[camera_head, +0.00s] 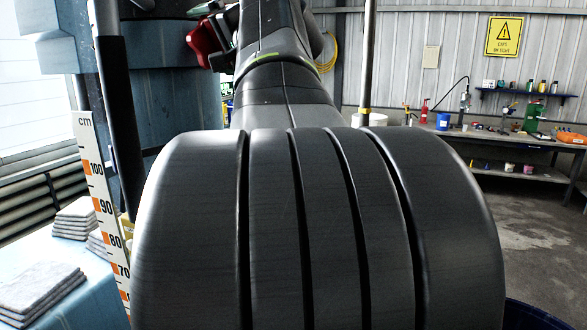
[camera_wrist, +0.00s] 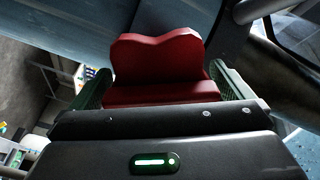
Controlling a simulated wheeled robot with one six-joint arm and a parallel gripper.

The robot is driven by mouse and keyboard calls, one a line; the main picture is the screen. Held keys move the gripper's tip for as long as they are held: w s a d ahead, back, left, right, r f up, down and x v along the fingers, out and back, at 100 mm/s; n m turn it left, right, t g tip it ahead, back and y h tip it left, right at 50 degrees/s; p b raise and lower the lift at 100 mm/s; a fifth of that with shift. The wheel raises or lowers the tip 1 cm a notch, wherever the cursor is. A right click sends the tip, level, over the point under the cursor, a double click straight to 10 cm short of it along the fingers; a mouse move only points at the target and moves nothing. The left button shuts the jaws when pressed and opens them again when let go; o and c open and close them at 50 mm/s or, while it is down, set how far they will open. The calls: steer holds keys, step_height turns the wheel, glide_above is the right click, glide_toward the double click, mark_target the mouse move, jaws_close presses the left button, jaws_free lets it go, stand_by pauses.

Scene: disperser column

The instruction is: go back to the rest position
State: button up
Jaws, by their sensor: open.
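My gripper (camera_wrist: 162,70) shows in the wrist view, with one finger on each side of a red part with a wavy top edge (camera_wrist: 155,50). The fingers are apart; I cannot tell whether they touch the red part. In the head view a red part (camera_head: 203,42) shows by the end of my arm, in front of a large blue-grey cylindrical body (camera_head: 160,85). My own dark arm hides the middle of that view and most of the gripper.
A measuring scale in cm (camera_head: 101,190) stands at left beside a light blue table (camera_head: 95,305) with stacked grey cloths (camera_head: 38,287). A dark blue rim (camera_head: 530,316) is at bottom right. A workbench (camera_head: 510,137) stands along the back wall; the floor (camera_head: 535,225) before it is clear.

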steer(key=shift+b+v, duration=2.3)
steer(key=shift+v, duration=4.5)
steer(key=p+x, duration=0.5)
steer(key=x, duration=0.9)
steer(key=shift+s+r, duration=0.1)
steer(key=shift+r, duration=0.05)
steer(key=shift+f+n+b, duration=0.35)
steer(key=shift+n+b, duration=0.05)
steer(key=shift+b, duration=0.2)
steer(key=shift+s+d+r+n+b, duration=0.1)
steer(key=shift+n+b, duration=0.4)
steer(key=shift+n, duration=0.5)
steer(key=n+b, duration=0.2)
steer(key=n, duration=0.2)
steer(key=shift+r+n+b, duration=0.15)
steer(key=shift+n+b, duration=0.5)
steer(key=shift+n, duration=1.65)
